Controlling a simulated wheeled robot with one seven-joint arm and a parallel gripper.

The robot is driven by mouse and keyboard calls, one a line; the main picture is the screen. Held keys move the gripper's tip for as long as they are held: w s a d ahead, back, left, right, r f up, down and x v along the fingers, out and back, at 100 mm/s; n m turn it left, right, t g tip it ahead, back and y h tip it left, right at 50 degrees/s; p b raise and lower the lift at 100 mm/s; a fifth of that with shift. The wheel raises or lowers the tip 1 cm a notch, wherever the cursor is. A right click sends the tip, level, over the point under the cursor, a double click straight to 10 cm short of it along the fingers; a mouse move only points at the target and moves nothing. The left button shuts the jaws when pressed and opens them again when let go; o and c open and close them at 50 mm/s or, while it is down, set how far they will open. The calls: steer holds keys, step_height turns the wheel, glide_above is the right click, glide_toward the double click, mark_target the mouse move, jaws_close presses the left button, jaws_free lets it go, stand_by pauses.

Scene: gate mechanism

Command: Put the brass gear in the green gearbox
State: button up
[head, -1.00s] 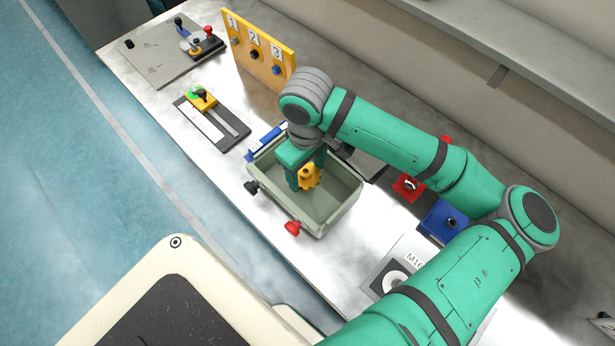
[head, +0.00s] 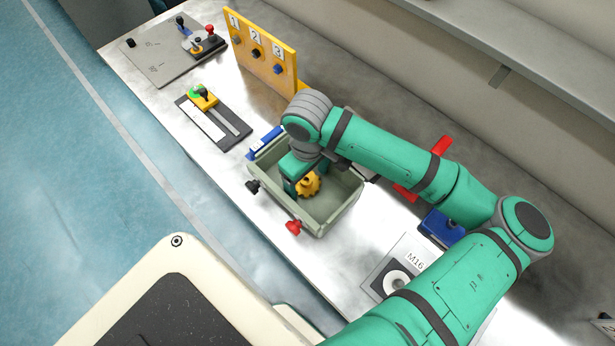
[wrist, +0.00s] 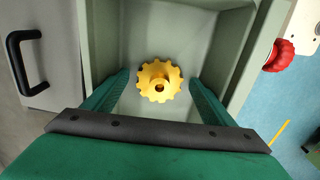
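The brass gear (head: 309,184) is a yellow toothed wheel with a raised hub. It is inside the pale green open box (head: 343,205), which I take for the green gearbox, and appears to lie on its floor. In the wrist view the gear (wrist: 159,81) shows face-on, with the box walls (wrist: 249,60) around it. My gripper (head: 303,181) reaches down into the box. Its green fingers stand apart on either side of the gear, with a visible gap on both sides. The far finger is partly hidden in the head view.
A yellow numbered panel (head: 262,50), a slider plate (head: 213,122), a blue block (head: 441,226) and a red handle (head: 440,148) stand around. A wall backs the bench.

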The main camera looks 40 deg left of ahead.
mark_target(307, 181)
step_height(307, 181, up, 12)
steer(key=shift+r, duration=0.2)
stand_by(0.6)
steer(key=shift+s, duration=0.1)
stand_by(0.4)
